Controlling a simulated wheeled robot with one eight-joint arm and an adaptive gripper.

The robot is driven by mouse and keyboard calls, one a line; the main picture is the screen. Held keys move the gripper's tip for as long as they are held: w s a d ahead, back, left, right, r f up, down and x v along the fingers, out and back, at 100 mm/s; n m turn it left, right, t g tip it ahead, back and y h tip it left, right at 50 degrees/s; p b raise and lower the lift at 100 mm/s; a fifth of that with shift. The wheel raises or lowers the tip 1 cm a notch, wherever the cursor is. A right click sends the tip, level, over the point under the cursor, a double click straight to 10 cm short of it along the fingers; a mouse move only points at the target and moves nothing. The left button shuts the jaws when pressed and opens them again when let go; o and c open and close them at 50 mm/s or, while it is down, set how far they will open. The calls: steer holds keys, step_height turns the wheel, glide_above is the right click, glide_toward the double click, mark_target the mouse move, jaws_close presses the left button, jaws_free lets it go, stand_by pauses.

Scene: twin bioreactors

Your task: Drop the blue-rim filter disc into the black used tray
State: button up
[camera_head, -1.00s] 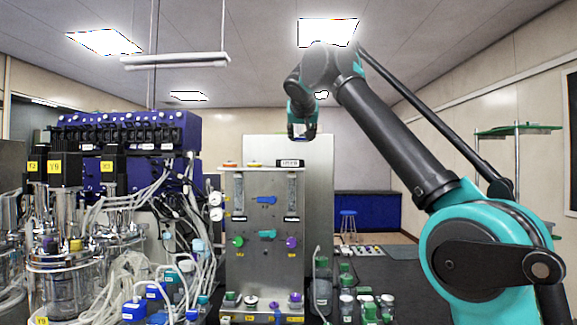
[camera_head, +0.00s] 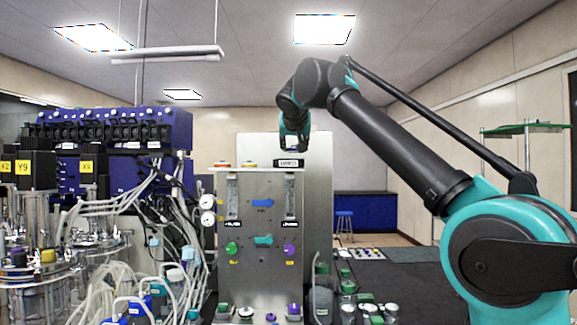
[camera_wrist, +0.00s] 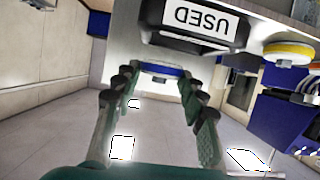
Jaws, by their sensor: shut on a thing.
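The black used tray (camera_head: 289,163) sits at the right end of the shelf on top of the metal filter panel. In the wrist view its white "USED" label (camera_wrist: 196,18) shows upside down. My gripper (camera_head: 294,147) is above the tray in the head view. In the wrist view my gripper (camera_wrist: 160,82) is shut on the blue-rim filter disc (camera_wrist: 160,70), with a finger on each side of it. The disc appears close to the tray and apart from it. The tray's inside is hidden.
A yellow-rim disc (camera_head: 251,163) and an orange-red one (camera_head: 223,165) lie on the same shelf, left of the tray. A tall metal plate (camera_head: 318,185) stands behind the panel. Glass bioreactors and tubing (camera_head: 100,255) fill the left. Bottles (camera_head: 365,305) stand at the lower right.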

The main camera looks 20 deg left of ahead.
steer(key=shift+f, duration=1)
steer(key=o, duration=1)
steer(key=shift+s, duration=0.1)
steer(key=v, duration=1.2)
steer(key=shift+r, duration=0.1)
steer(key=shift+d, duration=0.1)
